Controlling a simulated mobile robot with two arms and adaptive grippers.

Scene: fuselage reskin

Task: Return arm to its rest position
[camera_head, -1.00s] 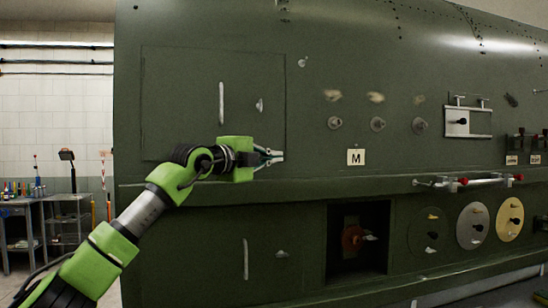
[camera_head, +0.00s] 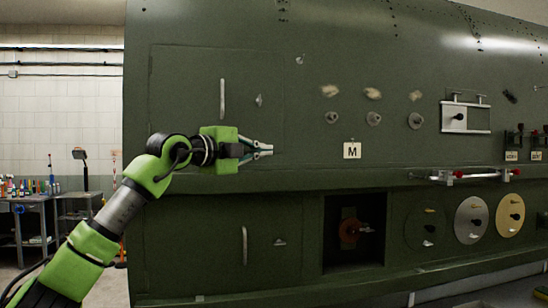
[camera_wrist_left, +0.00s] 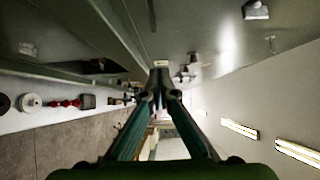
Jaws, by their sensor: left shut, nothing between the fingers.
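My left gripper (camera_head: 268,149) is shut and empty, on the green arm that comes in from the left. It is in front of the green fuselage panel (camera_head: 400,60), below the upper door handle and left of the "M" label (camera_head: 352,151). In the left wrist view its fingers (camera_wrist_left: 158,72) meet at the tips with nothing between them. I cannot tell its exact distance from the panel. My right gripper is not in view.
A ledge (camera_head: 380,178) runs along the panel, with a red-ended bar (camera_head: 472,176) to the right. Below is an open recess (camera_head: 340,255) with a red part. Round plates are at lower right. Tool benches (camera_head: 40,200) stand at the left.

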